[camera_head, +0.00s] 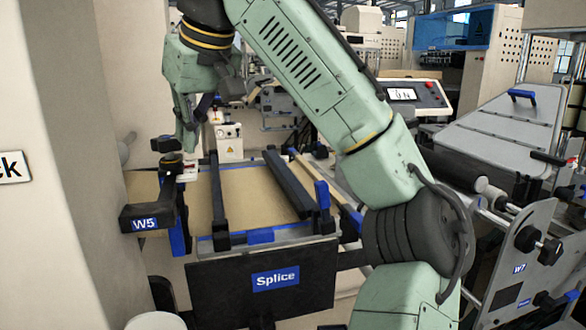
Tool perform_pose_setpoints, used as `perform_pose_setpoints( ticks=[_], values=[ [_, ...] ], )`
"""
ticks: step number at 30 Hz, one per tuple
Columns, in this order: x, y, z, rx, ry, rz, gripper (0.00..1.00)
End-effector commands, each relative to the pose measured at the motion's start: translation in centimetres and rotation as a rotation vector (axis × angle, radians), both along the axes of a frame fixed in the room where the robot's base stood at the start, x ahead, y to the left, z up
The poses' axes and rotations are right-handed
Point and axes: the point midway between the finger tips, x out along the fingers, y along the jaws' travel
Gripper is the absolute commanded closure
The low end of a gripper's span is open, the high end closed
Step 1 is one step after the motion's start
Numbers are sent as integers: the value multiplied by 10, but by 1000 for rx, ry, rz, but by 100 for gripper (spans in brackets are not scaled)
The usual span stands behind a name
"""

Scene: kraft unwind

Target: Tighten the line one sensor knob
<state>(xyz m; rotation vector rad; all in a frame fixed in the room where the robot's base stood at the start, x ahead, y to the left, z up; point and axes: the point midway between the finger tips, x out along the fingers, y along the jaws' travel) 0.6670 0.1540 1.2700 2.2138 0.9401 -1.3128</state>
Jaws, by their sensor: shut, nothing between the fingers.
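My pale green arm reaches up from the lower right and bends down at the upper left. My gripper (187,145) points down at the left, small and partly dark against the machine. It is shut and holds nothing. A black round knob (166,144) stands on the upright above the bracket marked W5 (144,224), just left of the gripper tips. I cannot tell if they touch. No label marks any knob as the line one sensor knob, so I cannot tell whether this is it.
The splice table (262,280) with black bars lies below the gripper. A small cream box (229,142) stands behind it. A pale wall (60,240) closes the left side. A W7 side plate (525,265) and rollers stand at the right; a control panel (414,96) is behind my arm.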

Motion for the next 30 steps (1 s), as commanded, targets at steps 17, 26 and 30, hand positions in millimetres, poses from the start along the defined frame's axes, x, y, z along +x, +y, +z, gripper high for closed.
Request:
perform_pose_setpoints(
  ticks=[17,26,30],
  values=[
    [2,6,0,0,0,1,100],
    [-3,8,1,-1,1,2,100],
    [-6,9,1,-2,1,3,100]
  ],
)
